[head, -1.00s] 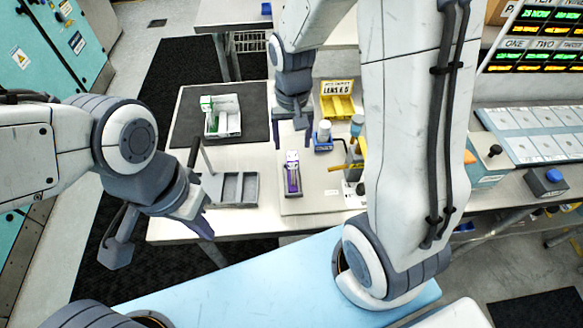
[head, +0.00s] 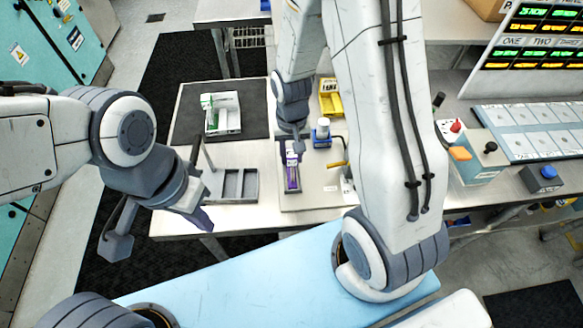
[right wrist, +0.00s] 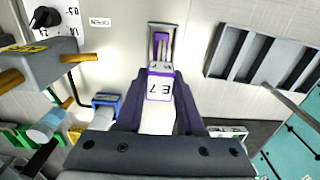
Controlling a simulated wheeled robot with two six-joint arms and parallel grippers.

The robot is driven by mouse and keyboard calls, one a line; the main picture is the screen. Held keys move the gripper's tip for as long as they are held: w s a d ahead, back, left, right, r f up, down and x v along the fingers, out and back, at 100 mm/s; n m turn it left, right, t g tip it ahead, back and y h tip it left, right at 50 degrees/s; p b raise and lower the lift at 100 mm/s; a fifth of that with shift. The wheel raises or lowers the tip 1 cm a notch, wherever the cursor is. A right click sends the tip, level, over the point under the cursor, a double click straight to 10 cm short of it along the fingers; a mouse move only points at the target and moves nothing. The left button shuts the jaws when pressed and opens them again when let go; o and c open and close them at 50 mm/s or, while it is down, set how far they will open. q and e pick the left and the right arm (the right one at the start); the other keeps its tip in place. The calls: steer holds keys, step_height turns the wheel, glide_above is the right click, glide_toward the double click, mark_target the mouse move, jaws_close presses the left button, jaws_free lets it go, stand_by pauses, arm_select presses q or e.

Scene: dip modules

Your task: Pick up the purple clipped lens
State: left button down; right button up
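The purple clipped lens (head: 292,178) is a small white and purple piece standing on the grey plate in the middle of the table. In the right wrist view its white block (right wrist: 160,88) carries a label reading E7, and a purple part sits in a narrow metal-edged holder beyond it. My right gripper (head: 292,150) is down at the lens. Its dark fingers (right wrist: 158,105) flank the white block closely with no clear gap, so it looks shut on it.
A grey compartment tray (head: 234,186) lies left of the lens. A white box with green parts (head: 222,114) stands on the black mat. A yellow bin (head: 330,98) and a blue-based bottle (head: 322,132) stand behind right.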

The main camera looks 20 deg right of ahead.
jaws_close()
steer(key=shift+r, duration=0.15)
